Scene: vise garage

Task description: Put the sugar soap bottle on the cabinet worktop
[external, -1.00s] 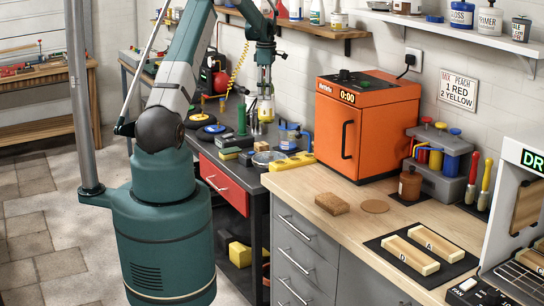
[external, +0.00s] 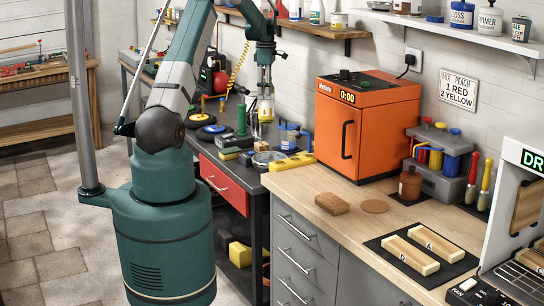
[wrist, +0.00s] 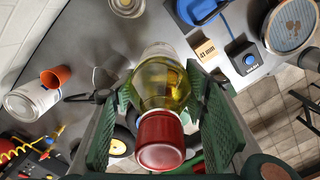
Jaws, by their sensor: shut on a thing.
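A clear bottle with yellow-green liquid and a red cap is between my gripper's fingers in the wrist view (wrist: 163,88); I take it for the sugar soap bottle, though no label is readable. My gripper (external: 265,90) is shut on it and points down over the dark workbench at the back. The bottle (external: 265,110) looks upright and small in the external view; whether its base touches the bench I cannot tell. The cabinet worktop (external: 360,228) is pale wood, to the right and nearer the camera, apart from the bottle.
Bench clutter includes a yellow level (external: 292,165) and a blue clamp (external: 289,137). The worktop's front-left is clear.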

